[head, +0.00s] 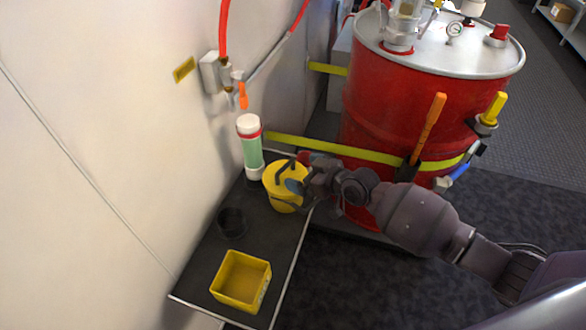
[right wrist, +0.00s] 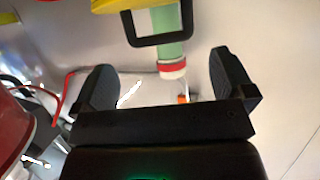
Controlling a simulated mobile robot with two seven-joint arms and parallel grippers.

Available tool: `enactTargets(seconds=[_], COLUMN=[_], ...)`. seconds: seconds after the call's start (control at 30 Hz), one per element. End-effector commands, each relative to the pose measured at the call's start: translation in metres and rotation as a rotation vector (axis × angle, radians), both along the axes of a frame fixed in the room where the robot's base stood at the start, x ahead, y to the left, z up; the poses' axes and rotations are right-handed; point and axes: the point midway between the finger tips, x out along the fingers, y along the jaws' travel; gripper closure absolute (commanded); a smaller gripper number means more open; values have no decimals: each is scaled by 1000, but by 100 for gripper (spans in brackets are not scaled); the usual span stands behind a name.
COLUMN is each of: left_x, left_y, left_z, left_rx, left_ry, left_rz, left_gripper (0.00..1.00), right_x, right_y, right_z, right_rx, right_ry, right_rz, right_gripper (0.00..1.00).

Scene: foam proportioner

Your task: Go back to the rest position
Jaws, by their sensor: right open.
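My right gripper (head: 296,178) is at the yellow bucket (head: 283,200) on the dark shelf in the head view. In the right wrist view its two dark fingers (right wrist: 166,88) are wide apart. A black square handle (right wrist: 160,28) stands just beyond and above them, apart from both fingers, below a yellow part at the top edge. I see nothing held between the fingers. The gripper and forearm hide part of the bucket's right side. My left gripper is not in view.
A green cylinder with a white cap (head: 250,145) stands behind the bucket. A black cup (head: 232,222) and a yellow square bin (head: 241,280) are on the shelf (head: 196,278). A large red drum (head: 400,110) with a yellow strap stands close to my right arm. The wall borders the shelf on the left.

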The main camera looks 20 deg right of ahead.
Motion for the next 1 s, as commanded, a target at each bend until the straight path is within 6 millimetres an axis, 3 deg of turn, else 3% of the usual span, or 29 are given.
enactTargets(seconds=[0.3, 0.67, 0.87, 1.0], left_x=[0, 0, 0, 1], left_y=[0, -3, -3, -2], left_z=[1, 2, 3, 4], left_rx=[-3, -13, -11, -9], left_ry=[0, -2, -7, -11], left_rz=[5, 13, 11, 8], left_gripper=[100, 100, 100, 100], right_x=[-27, -29, -24, -34], right_y=[-19, -21, -17, -14], right_z=[15, 14, 37, 45], right_rx=[1, 0, -53, -70], right_ry=[-1, 6, -75, -120], right_rz=[0, -8, -12, -40], right_gripper=[0, 0, 0, 0])
